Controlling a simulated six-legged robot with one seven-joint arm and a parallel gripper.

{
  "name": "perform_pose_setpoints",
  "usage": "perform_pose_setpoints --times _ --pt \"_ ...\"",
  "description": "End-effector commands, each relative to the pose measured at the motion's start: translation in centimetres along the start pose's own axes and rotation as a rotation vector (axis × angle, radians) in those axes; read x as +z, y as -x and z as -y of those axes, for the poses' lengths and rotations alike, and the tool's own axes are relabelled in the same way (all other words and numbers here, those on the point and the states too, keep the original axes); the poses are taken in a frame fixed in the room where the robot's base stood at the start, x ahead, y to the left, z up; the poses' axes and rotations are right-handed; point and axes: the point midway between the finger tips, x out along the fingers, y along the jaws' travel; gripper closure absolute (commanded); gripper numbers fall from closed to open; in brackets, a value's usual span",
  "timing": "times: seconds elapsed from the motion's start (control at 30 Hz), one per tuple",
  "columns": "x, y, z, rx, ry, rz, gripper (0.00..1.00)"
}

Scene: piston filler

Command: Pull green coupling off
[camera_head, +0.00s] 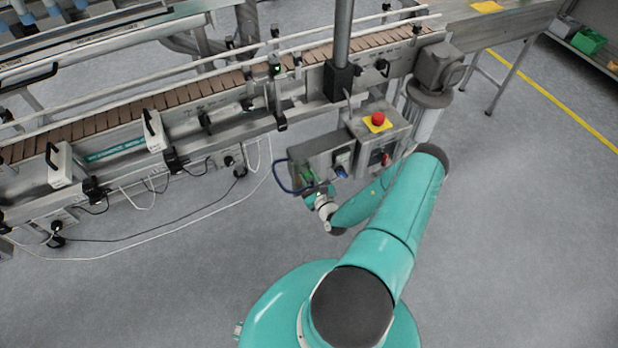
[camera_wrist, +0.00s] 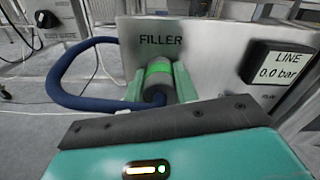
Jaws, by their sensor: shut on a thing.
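The green coupling (camera_wrist: 158,73) sits in front of the grey panel marked FILLER (camera_wrist: 205,50) in the wrist view, a grey cylinder with a bright green band. A blue hose (camera_wrist: 75,102) runs from its near end and loops to the left. My gripper (camera_wrist: 158,88) has one green finger on each side of the coupling and is shut on it. In the head view my gripper (camera_head: 312,187) is at the left lower side of the grey box, where the green band is small and partly hidden. Whether the coupling is fully seated cannot be told.
A gauge display (camera_wrist: 278,65) reads LINE 0.0 bar, right of the coupling. The control box (camera_head: 378,140) with a red emergency button (camera_head: 378,118) stands beside the filler panel. A conveyor (camera_head: 190,92) runs behind. The floor (camera_head: 520,230) to the right is clear.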

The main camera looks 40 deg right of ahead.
Motion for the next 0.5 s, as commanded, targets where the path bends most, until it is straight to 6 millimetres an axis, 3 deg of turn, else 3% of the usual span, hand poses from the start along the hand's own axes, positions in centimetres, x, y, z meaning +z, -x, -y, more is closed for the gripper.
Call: perform_pose_setpoints --times 0.13,0.33,0.5 --pt "0.0 0.7 0.0 0.0 0.0 -0.001 1.0" --pt "0.0 3.3 0.0 0.0 0.0 -0.001 1.0" --pt "0.0 3.5 0.0 0.0 0.0 0.0 1.0"
